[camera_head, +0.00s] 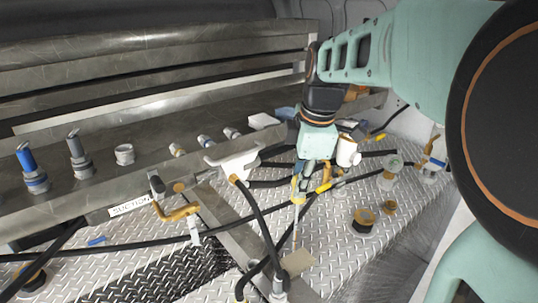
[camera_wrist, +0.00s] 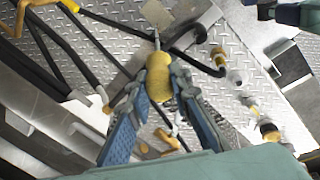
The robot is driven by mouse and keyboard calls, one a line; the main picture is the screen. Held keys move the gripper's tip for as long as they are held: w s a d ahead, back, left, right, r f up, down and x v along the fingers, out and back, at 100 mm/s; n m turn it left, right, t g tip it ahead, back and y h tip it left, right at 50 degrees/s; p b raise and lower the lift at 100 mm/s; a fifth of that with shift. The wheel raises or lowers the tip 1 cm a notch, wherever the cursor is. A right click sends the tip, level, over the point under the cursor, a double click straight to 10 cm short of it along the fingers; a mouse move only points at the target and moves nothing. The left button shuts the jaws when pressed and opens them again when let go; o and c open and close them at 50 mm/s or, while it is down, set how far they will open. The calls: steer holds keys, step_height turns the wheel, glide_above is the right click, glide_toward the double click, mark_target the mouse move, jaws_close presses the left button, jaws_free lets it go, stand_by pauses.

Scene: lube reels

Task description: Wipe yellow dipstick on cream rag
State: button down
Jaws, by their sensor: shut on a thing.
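My gripper (camera_head: 299,190) is shut on the yellow handle of the dipstick. In the wrist view my gripper's blue fingers (camera_wrist: 158,98) clasp both sides of the rounded yellow dipstick handle (camera_wrist: 159,76). The thin dipstick shaft (camera_head: 296,228) points down toward the cream rag (camera_head: 298,262). The rag is a small tan square near the lower middle of the head view. In the wrist view, a tan patch that looks like the rag (camera_wrist: 157,13) lies beyond the shaft's end. I cannot tell whether the tip touches the rag.
Black hoses (camera_head: 262,235) cross the diamond-plate floor (camera_head: 335,215) beside the dipstick. A metal shelf (camera_head: 80,205) with several fittings and a "SUCTION" label (camera_head: 129,206) stands at left. A spool-like fitting (camera_head: 364,220) and others stand at right.

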mark_target(304, 199)
steer(key=shift+w+d, duration=0.2)
steer(key=shift+d, duration=0.6)
steer(key=shift+s+b+x, duration=0.25)
steer(key=shift+b+x, duration=0.7)
steer(key=shift+x, duration=0.2)
steer(key=shift+s+b+x, duration=0.25)
steer(key=shift+b+x, duration=0.65)
steer(key=shift+x, duration=0.25)
steer(key=shift+d+f+b, duration=0.1)
steer(key=shift+f+b, duration=0.3)
steer(key=shift+f, duration=0.15)
steer(key=shift+s+d+f, duration=0.15)
steer(key=shift+s+d, duration=0.05)
steer(key=shift+s, duration=0.1)
steer(key=shift+s+d, duration=0.2)
steer(key=shift+s, duration=0.05)
steer(key=shift+w+a, duration=0.1)
steer(key=shift+a, duration=0.05)
steer(key=shift+w+a, duration=0.25)
steer(key=shift+w, duration=0.15)
steer(key=p+v, duration=0.1)
steer(key=v, duration=0.1)
steer(key=w+p+v, duration=0.1)
steer(key=p+v, duration=0.3)
steer(key=v, duration=0.1)
steer(key=shift+w+a+r, duration=0.25)
steer(key=shift+w+r, duration=0.05)
